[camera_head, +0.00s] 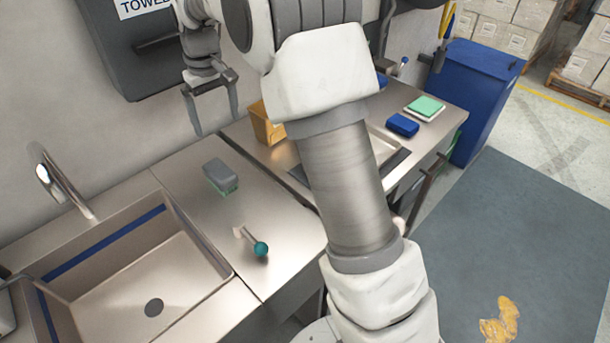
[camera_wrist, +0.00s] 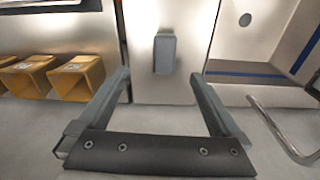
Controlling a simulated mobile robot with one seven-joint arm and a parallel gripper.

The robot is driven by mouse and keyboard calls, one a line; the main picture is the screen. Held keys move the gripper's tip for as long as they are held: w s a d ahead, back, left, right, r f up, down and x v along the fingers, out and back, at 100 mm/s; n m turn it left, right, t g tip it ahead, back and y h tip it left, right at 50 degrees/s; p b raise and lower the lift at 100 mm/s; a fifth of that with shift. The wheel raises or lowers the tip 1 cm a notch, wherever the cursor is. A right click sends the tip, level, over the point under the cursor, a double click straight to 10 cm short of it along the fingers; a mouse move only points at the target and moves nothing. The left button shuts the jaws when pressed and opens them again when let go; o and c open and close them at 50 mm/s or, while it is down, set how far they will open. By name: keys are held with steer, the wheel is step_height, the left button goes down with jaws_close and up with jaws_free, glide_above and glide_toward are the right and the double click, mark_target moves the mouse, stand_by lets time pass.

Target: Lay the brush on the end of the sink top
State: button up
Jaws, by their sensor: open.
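The brush, a grey block with green along its lower edge (camera_head: 221,177), lies on the steel sink top (camera_head: 190,165), on the flat end to the right of the basin. In the wrist view the brush (camera_wrist: 165,54) shows as a grey block on the flat steel, ahead of and between my fingers. My gripper (camera_head: 213,118) is open and empty, raised near the wall above and behind the brush, not touching it. Its two spread fingers also show in the wrist view (camera_wrist: 160,85).
A teal-knobbed handle (camera_head: 258,246) stands at the sink top's front. The basin (camera_head: 140,285) and tap (camera_head: 62,185) are left. Yellow bins (camera_wrist: 75,78) stand beside the sink top. A blue block (camera_head: 402,125) and green pad (camera_head: 426,107) lie on the right bench.

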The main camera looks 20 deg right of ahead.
steer(key=s+d+r+m+t, duration=0.1)
steer(key=s+d+r, duration=0.2)
steer(key=s+r, duration=0.35)
steer(key=s+d+r+m+t, duration=0.1)
steer(key=s+d+r, duration=0.25)
steer(key=s, duration=0.65)
steer(key=s+d+f+m+t, duration=0.1)
steer(key=s, duration=0.6)
steer(key=s+d+f+t, duration=0.1)
steer(key=s, duration=0.7)
steer(key=shift+s+d+f+m+t, duration=0.25)
steer(key=shift+d+f+m+t, duration=0.05)
steer(key=shift+d+m, duration=0.1)
